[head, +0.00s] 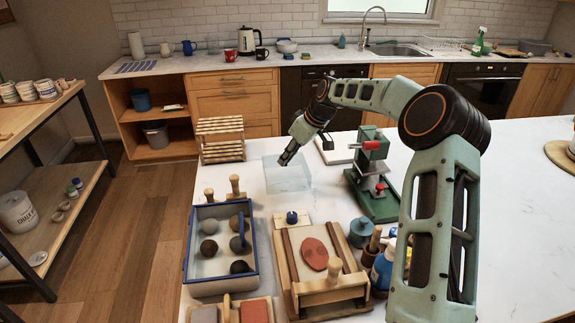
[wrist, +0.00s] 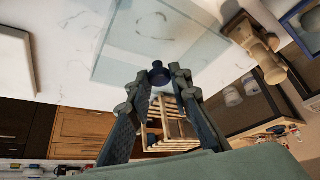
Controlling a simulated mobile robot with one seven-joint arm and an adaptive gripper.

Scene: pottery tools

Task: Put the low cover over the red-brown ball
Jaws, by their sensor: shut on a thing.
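A clear, box-like cover (head: 287,175) with a dark blue knob (wrist: 160,73) is at the far left part of the white counter. My gripper (head: 286,158) is above it, with its fingers closed around the knob, as the wrist view shows. I cannot tell whether the cover's lower edge touches the counter. Several balls lie in a blue-rimmed tray (head: 220,286) at the front left. One brownish ball (head: 209,226) is at its left side and a dark ball (head: 208,248) lies in front of it. I cannot tell surely which ball is red-brown.
A wooden slatted rack (head: 220,139) stands behind the cover. A green press with a red handle (head: 372,170) stands to the right. A wooden slab frame (head: 283,250) with a red-brown oval slab (head: 314,253) is beside the tray.

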